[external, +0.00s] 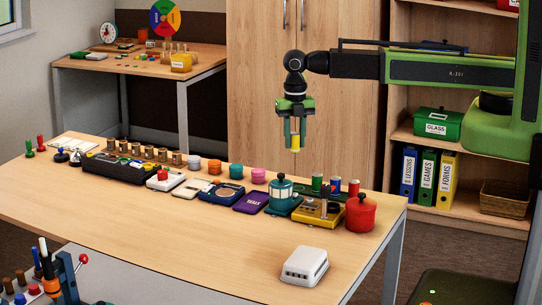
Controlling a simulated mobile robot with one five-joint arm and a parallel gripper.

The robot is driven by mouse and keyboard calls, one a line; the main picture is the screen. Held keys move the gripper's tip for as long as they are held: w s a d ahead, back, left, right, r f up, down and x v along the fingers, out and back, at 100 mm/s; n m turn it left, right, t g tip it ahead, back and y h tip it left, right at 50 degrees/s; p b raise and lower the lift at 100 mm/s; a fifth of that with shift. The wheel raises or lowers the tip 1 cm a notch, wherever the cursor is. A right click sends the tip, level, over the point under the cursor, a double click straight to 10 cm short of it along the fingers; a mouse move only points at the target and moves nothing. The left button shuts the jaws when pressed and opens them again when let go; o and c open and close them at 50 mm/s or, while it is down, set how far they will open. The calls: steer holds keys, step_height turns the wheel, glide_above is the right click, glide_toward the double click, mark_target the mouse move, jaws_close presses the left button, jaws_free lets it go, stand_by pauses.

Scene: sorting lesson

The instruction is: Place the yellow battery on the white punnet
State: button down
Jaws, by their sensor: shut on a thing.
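My gripper (295,135) points straight down and is shut on the yellow battery (295,143). The battery hangs upright between the fingers, with a pale lower end, high in the air in front of the cupboard doors. The white punnet (306,263) is a small white box with dark slots in its front side. It sits at the front right of the long wooden table (190,235), well below my gripper in the picture. Nothing shows on top of the punnet.
A row of items lines the table's back, including a teal pot (283,197), a yellow device (318,212), a red pot (360,213) and a purple book (251,202). Bare wood surrounds the punnet. A rack of tools (62,281) stands at the lower left.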

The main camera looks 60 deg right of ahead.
steer(key=s+a+r+n+p, duration=0.1)
steer(key=s+a+n, duration=0.15)
steer(key=a, duration=0.65)
steer(key=s+a+r+n+p, duration=0.1)
steer(key=s+a+n, duration=0.15)
steer(key=a, duration=0.65)
steer(key=n+b, duration=0.3)
steer(key=b, duration=0.3)
glide_above(306, 257)
steer(key=f, duration=0.5)
steer(key=shift+w+d+f, duration=0.15)
steer(key=shift+d+f, duration=0.05)
steer(key=shift+f, duration=0.1)
steer(key=shift+a, duration=0.15)
step_height(306, 257, down, 4)
steer(key=b, duration=0.4)
steer(key=shift+f, duration=0.2)
steer(key=shift+r, duration=0.25)
steer(key=shift+f, duration=0.2)
steer(key=c, duration=1.1)
jaws_free()
steer(key=shift+r, duration=0.1)
